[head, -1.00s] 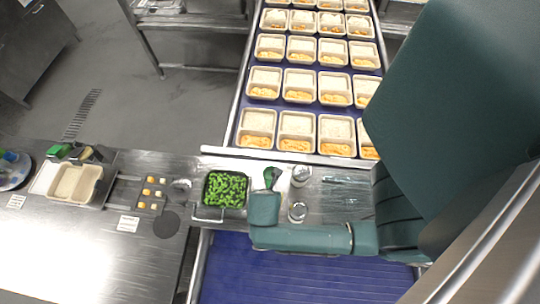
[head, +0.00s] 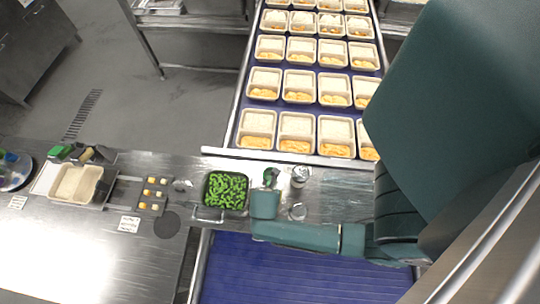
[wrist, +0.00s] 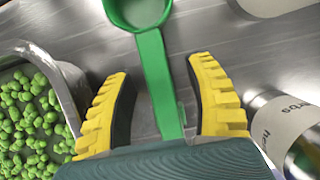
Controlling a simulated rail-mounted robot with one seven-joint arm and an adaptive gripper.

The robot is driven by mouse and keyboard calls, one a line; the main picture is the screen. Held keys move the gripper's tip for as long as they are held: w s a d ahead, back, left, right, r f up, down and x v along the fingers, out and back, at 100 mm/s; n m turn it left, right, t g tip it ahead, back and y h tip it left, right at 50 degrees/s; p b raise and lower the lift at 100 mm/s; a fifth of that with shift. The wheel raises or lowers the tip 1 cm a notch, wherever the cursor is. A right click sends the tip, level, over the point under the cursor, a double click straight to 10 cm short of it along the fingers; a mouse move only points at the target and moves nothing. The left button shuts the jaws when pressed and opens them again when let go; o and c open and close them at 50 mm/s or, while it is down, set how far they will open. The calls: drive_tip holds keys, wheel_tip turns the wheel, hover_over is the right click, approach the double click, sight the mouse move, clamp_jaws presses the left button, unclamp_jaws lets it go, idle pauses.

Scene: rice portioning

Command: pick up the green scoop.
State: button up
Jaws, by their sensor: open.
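The green scoop (wrist: 157,75) lies on the steel counter, its bowl toward the top of the wrist view and its handle running down between my fingers. My gripper (wrist: 163,80) is open, with one yellow ribbed finger on each side of the handle and visible gaps between. In the head view the scoop (head: 270,177) shows just beyond my gripper (head: 266,190), partly hidden by it. The lower end of the handle is hidden by my gripper in the wrist view.
A pan of green vegetables (head: 225,190) stands close on the left. Shakers (head: 299,176) stand close on the right; a labelled one (wrist: 290,130) is near my right finger. Filled trays (head: 297,133) sit on the blue conveyor behind.

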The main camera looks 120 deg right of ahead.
clamp_jaws()
idle(0.3)
idle(0.3)
drive_tip(key=shift+r+b, duration=0.1)
drive_tip(key=shift+b, duration=0.4)
wheel_tip(320, 180, up, 16)
drive_tip(key=p, duration=0.5)
drive_tip(key=shift+r, duration=0.15)
